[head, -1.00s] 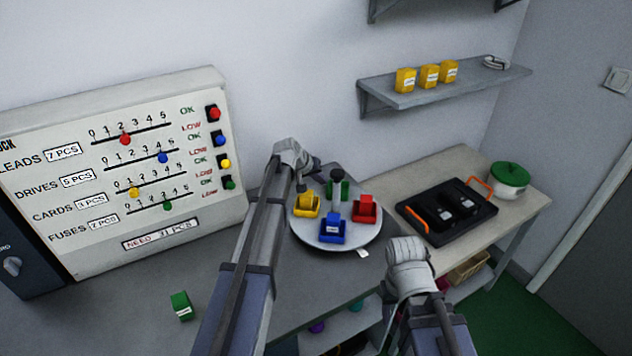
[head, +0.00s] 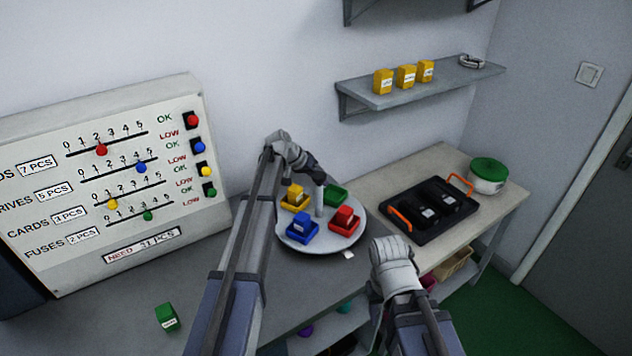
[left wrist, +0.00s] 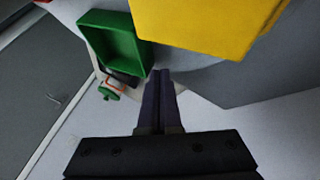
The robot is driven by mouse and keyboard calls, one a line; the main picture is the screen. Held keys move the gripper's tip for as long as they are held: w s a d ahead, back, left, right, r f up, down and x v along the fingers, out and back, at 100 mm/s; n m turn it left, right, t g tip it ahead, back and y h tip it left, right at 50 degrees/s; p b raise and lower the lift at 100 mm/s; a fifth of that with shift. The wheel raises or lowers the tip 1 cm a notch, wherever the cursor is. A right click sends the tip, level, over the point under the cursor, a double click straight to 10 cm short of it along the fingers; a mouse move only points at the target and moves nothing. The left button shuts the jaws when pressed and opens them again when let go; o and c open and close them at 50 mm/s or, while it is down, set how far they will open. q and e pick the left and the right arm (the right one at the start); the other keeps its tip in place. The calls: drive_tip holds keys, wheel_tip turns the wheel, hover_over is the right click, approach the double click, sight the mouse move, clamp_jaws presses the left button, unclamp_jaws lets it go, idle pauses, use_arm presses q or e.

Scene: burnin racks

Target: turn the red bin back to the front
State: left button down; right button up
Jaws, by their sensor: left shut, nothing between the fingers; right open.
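A round grey turntable (head: 318,247) on the bench carries four small bins. The red bin (head: 345,220) is at its front right and the blue bin (head: 301,229) at its front left. The yellow bin (head: 294,198) is back left and the green bin (head: 335,194) back right. A post (head: 319,203) stands in the middle. My left gripper (head: 318,177) is over the back of the turntable. In the left wrist view its fingers (left wrist: 158,82) are shut and empty, between the green and yellow bins. My right wrist is in front of the turntable; its fingers are hidden.
A black tray with orange handles (head: 430,210) and a green-lidded pot (head: 488,176) stand at the right. A panel with sliders (head: 120,190) stands at the left. A green box (head: 167,318) lies at the front left. A wall shelf (head: 420,88) holds yellow boxes.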

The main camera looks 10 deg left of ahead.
use_arm(q)
drive_tip(key=shift+d+m+g+h, duration=0.4)
drive_tip(key=shift+d+m+g, duration=0.5)
drive_tip(key=shift+d+m, duration=0.8)
drive_tip(key=shift+s+d, duration=0.1)
drive_tip(key=shift+d, duration=0.65)
